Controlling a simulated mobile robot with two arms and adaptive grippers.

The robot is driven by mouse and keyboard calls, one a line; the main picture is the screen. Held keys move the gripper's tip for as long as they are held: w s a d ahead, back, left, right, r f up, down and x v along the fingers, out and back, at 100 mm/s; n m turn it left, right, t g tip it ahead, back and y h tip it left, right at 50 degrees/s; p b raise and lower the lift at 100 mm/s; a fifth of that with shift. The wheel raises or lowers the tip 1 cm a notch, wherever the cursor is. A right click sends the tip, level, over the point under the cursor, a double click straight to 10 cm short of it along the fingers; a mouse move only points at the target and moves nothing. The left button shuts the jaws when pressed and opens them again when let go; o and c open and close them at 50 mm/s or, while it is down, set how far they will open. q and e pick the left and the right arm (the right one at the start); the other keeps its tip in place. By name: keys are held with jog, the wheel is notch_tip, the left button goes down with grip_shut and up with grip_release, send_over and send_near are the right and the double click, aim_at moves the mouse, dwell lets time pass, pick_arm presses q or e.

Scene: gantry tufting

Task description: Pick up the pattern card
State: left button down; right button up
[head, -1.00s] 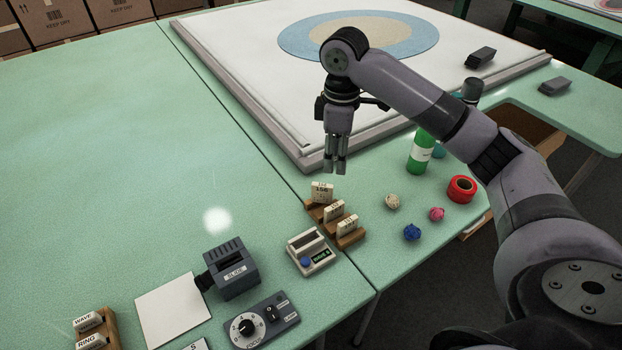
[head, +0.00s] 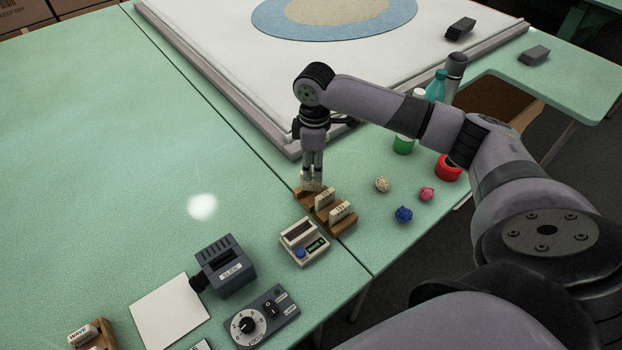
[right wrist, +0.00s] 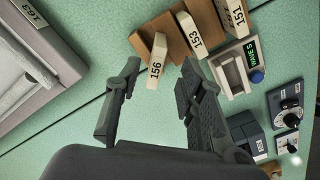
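A wooden rack (head: 345,228) near the table's edge holds small white numbered cards. In the right wrist view they read 156 (right wrist: 156,62), 153 (right wrist: 188,33) and 151 (right wrist: 236,16). Two cards, 153 (head: 325,197) and 151 (head: 340,211), show clearly in the head view. My right gripper (head: 312,186) points down at the rack's far end and partly hides card 156. In the right wrist view its fingers (right wrist: 160,64) are apart, with card 156 just ahead between their tips; contact cannot be told. A second rack (head: 103,338) holds the WAVE card (head: 80,336). My left gripper is not in view.
A small device with a display (head: 304,243), a SLIDE box (head: 223,262), a dial box (head: 258,318) and a white sheet (head: 170,312) stand nearby. Several balls, including a blue one (head: 403,214), and a red ring (head: 449,167) lie right.

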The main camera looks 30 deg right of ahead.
aim_at(311, 189)
jog(key=shift+w+a+f+p, duration=0.1)
jog(key=shift+f+p, duration=0.1)
jog(key=shift+f, duration=0.7)
jog(key=shift+w+f+p, duration=0.15)
jog(key=shift+f+p, duration=0.1)
jog(key=shift+f, duration=0.7)
jog(key=shift+w+a+f+p, duration=0.1)
jog(key=shift+f+p, duration=0.1)
jog(key=shift+f, duration=0.7)
grip_shut()
